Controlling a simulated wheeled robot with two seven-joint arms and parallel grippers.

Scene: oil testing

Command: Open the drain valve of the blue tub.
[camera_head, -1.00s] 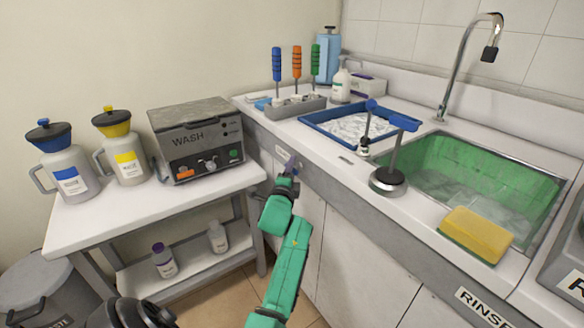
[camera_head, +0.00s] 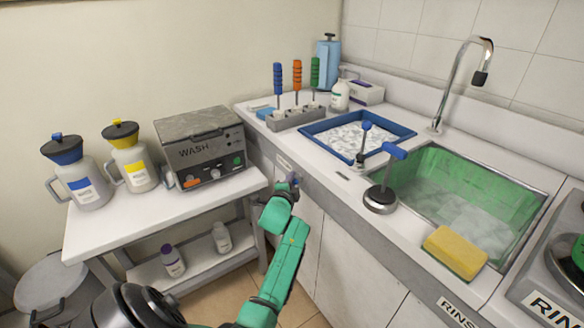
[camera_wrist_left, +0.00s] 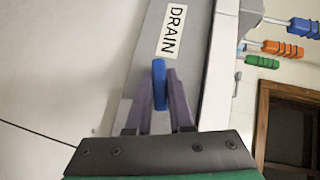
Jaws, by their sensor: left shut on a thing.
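The blue tub (camera_head: 318,137) is a shallow blue-rimmed basin set in the counter, with a whitish patterned surface inside. The DRAIN label (camera_wrist_left: 171,31) is on the grey counter front; in the head view it is a small pale plate (camera_head: 284,163) below the tub. My left gripper (camera_head: 292,179), on the green arm, is at the counter front just below that label. In the left wrist view its purple-grey fingers (camera_wrist_left: 158,88) are shut on a narrow blue valve handle (camera_wrist_left: 158,72). The valve body behind it is hidden. My right gripper is not in view.
Left of the arm stands a white table (camera_head: 160,208) with the WASH machine (camera_head: 203,150) and two jugs. On the counter, a blue-handled tool on a round black base (camera_head: 380,200) and a yellow sponge (camera_head: 455,250) flank the green sink (camera_head: 465,190). Cabinet doors lie below.

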